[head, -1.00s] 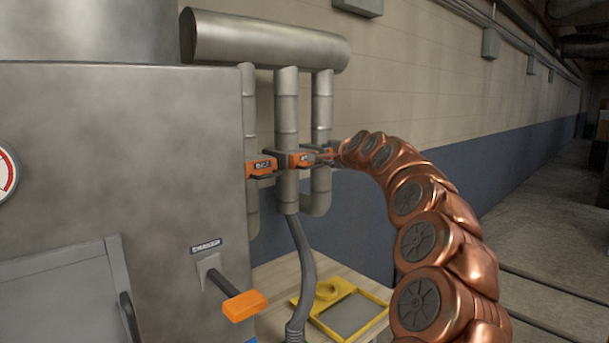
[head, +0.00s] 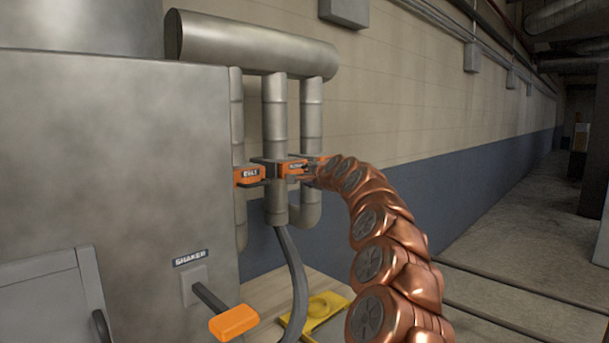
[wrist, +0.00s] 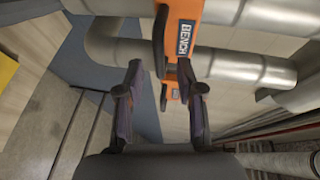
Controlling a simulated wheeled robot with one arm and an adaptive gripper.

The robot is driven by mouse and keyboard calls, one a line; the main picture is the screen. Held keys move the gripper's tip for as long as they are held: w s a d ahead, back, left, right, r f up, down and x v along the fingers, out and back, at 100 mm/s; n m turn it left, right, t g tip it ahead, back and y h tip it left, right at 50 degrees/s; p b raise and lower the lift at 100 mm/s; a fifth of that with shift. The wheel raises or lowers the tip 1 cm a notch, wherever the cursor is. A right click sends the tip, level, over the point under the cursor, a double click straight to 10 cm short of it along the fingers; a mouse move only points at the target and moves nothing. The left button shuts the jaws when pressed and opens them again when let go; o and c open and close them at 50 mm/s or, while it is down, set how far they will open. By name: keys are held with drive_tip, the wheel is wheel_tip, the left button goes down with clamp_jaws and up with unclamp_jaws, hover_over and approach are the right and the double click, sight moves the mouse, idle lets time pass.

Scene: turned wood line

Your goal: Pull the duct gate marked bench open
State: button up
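The duct gate marked BENCH has an orange handle (wrist: 184,32) with a dark label, at the top centre of the wrist view. My gripper (wrist: 160,75) is open there, its two dark fingers apart, with the labelled handle just beyond the fingertips. Another orange piece (wrist: 171,84) shows between the fingers; I cannot tell whether they touch it. In the head view my gripper is small and largely hidden by my arm, beside the middle orange handle (head: 293,168). That handle's label is hard to read from there.
Another orange gate handle (head: 249,176) is on the left pipe. A thick horizontal duct (head: 255,45) runs above the pipes. A grey cabinet (head: 110,150) with a SHAKER lever (head: 233,322) stands at left. A yellow frame (head: 322,310) lies on a wooden top below. The aisle at right is open.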

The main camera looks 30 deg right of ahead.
sight(298, 169)
drive_tip(key=shift+p+x, duration=0.55)
drive_tip(key=shift+x, duration=1.3)
drive_tip(key=shift+f, duration=0.1)
clamp_jaws()
